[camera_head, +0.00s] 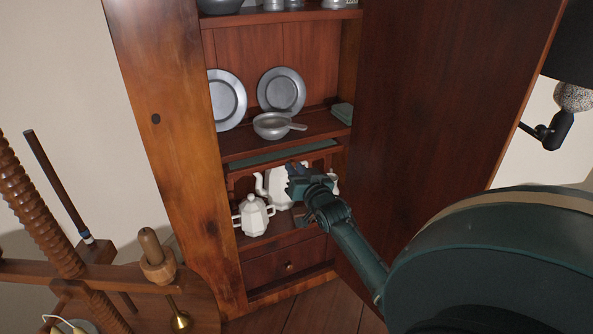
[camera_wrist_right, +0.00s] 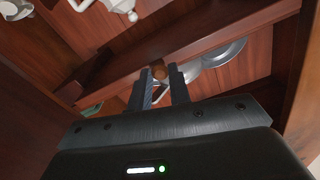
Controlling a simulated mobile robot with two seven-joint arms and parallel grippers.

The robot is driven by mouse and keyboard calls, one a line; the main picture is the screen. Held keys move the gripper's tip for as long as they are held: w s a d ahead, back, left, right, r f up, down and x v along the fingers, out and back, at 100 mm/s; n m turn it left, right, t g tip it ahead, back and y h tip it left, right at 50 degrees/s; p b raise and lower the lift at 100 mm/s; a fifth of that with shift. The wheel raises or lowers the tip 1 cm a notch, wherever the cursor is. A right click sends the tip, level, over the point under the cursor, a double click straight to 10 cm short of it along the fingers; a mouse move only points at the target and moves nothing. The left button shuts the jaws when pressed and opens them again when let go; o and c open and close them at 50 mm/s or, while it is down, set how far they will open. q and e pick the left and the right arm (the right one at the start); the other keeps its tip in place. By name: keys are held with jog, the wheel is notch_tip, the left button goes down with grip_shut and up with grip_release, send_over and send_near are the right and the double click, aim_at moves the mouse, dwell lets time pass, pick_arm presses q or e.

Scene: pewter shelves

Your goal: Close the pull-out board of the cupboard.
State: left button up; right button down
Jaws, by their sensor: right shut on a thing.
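The pull-out board (camera_head: 262,160) of the wooden cupboard shows as a narrow strip with a green top, sticking out a little below the shelf with the pewter plates. My right gripper (camera_head: 297,172) reaches to its front edge from the lower right. In the right wrist view the fingers (camera_wrist_right: 160,92) stand on either side of a small round wooden knob (camera_wrist_right: 158,71) on the board's front edge (camera_wrist_right: 215,42) and are shut on it. The gripper hides part of the board's front in the head view. My left gripper is not in view.
Pewter plates (camera_head: 281,90) and a handled bowl (camera_head: 272,126) stand on the shelf above. White teapots (camera_head: 254,214) stand in the niche below, close to my right gripper. The open cupboard door (camera_head: 440,90) is at the right. A wooden spinning-wheel-like frame (camera_head: 70,265) stands at the lower left.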

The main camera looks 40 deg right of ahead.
aim_at(290, 160)
jog(key=b+x, duration=0.1)
jog(key=x, duration=0.2)
jog(key=shift+w+d+f+b, duration=0.1)
jog(key=shift+w+b, duration=0.25)
jog(key=shift+w+d, duration=0.1)
jog(key=shift+w, duration=0.2)
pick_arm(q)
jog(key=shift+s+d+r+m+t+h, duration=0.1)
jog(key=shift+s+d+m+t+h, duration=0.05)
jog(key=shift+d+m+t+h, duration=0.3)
pick_arm(e)
jog(key=shift+r, duration=0.25)
jog(key=c, duration=1.7)
grip_release()
jog(key=shift+o, duration=0.6)
jog(key=shift+w+f, duration=0.1)
jog(key=shift+w, duration=0.05)
jog(key=shift+o, duration=1.4)
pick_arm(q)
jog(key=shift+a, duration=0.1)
